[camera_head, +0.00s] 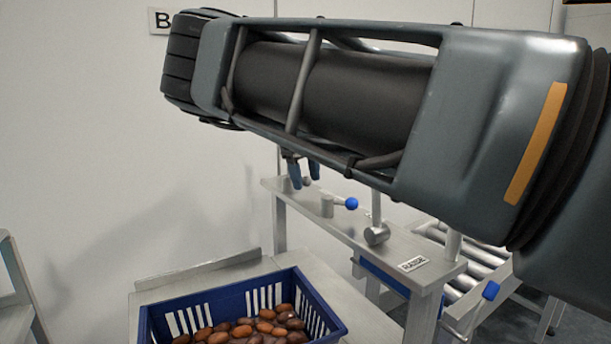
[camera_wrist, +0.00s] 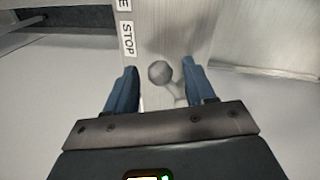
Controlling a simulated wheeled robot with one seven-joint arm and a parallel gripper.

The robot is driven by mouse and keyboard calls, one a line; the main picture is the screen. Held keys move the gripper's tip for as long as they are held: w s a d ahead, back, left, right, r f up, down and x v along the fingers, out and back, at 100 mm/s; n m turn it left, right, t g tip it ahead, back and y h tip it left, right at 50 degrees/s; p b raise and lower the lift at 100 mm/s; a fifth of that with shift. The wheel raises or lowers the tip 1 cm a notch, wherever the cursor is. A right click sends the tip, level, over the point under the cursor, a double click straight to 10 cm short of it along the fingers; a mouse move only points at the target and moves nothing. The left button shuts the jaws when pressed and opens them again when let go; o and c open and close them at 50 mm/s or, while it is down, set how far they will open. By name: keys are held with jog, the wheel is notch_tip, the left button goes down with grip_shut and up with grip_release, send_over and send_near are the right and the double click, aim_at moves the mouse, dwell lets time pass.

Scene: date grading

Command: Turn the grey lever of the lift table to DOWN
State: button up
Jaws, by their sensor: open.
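The grey lever (camera_wrist: 160,72) shows in the wrist view as a round grey knob on a short rod that slants down to the right. It stands between the two open fingers of my gripper (camera_wrist: 162,88), with gaps on both sides. A STOP label (camera_wrist: 128,38) is to the left of the knob, with part of another label above it. No DOWN label is readable. In the head view my gripper (camera_head: 301,170) is at the far end of the grey control shelf (camera_head: 345,232), and my arm crosses above the shelf. The lever is hard to make out there.
A lever with a blue knob (camera_head: 351,203) and a grey upright lever (camera_head: 377,235) stand on the same shelf. A RAISE label (camera_head: 413,264) is at its near end. A blue crate (camera_head: 160,311) of dates (camera_head: 243,331) sits below left. A roller conveyor (camera_head: 478,262) is behind right.

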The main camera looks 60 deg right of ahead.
grip_shut()
dwell(0.5)
